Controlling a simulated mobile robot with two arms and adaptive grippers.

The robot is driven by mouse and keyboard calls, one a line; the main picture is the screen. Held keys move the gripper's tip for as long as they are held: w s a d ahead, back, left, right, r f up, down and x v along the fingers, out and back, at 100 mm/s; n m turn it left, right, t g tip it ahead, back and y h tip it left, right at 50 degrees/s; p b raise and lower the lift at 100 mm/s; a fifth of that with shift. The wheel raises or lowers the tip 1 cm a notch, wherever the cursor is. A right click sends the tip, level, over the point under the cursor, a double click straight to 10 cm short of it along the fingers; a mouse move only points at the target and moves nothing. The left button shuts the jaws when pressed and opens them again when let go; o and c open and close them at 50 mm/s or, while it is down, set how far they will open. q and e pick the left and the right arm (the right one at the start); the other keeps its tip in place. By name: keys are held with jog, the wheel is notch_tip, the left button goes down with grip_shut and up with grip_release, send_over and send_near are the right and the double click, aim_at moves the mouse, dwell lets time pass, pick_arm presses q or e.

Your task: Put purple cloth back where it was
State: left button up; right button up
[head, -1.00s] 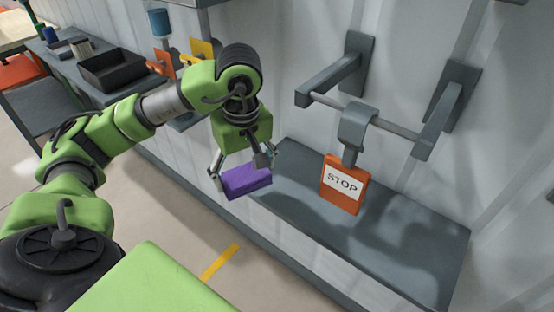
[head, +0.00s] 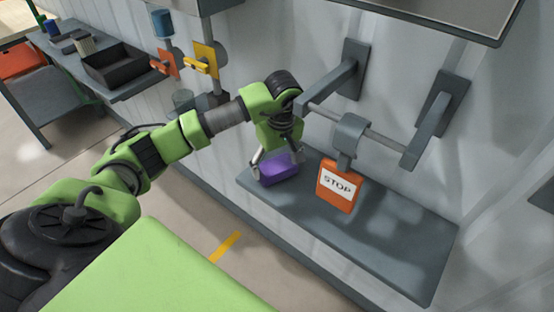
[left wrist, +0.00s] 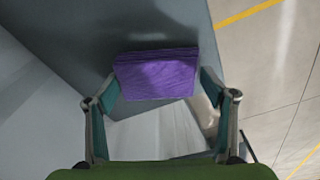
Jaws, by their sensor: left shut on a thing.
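The purple cloth (head: 279,173) is a folded block between the fingers of my left gripper (head: 277,166). In the head view it is over the left end of the grey shelf (head: 390,240); I cannot tell whether it touches the shelf. In the left wrist view the cloth (left wrist: 156,75) sits between both fingertips of the left gripper (left wrist: 157,88), which are shut on it. Part of the grey shelf (left wrist: 85,40) shows behind the cloth there. My right gripper is not in view.
An orange STOP sign (head: 340,187) hangs from a grey hook on the rail (head: 385,138) just right of the left gripper. The shelf's right part is clear. A black tray (head: 120,66) stands on the far-left counter. Yellow and orange plates (head: 204,58) are on the wall.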

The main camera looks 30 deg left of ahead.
aim_at(279, 167)
pick_arm(q)
jog(key=shift+w+f, duration=0.1)
jog(key=shift+w, duration=0.1)
jog(key=o, duration=1)
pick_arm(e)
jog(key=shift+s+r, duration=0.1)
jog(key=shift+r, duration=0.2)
pick_arm(q)
jog(key=shift+s+d+r+b, duration=0.15)
jog(key=shift+r+b, duration=0.2)
jog(key=shift+r, duration=0.9)
jog(key=shift+d+r+b, duration=0.1)
jog(key=shift+r+b, duration=0.2)
jog(key=shift+r, duration=0.9)
jog(key=shift+s+d+r+b, duration=0.15)
jog(key=shift+r+b, duration=0.2)
jog(key=shift+r, duration=0.9)
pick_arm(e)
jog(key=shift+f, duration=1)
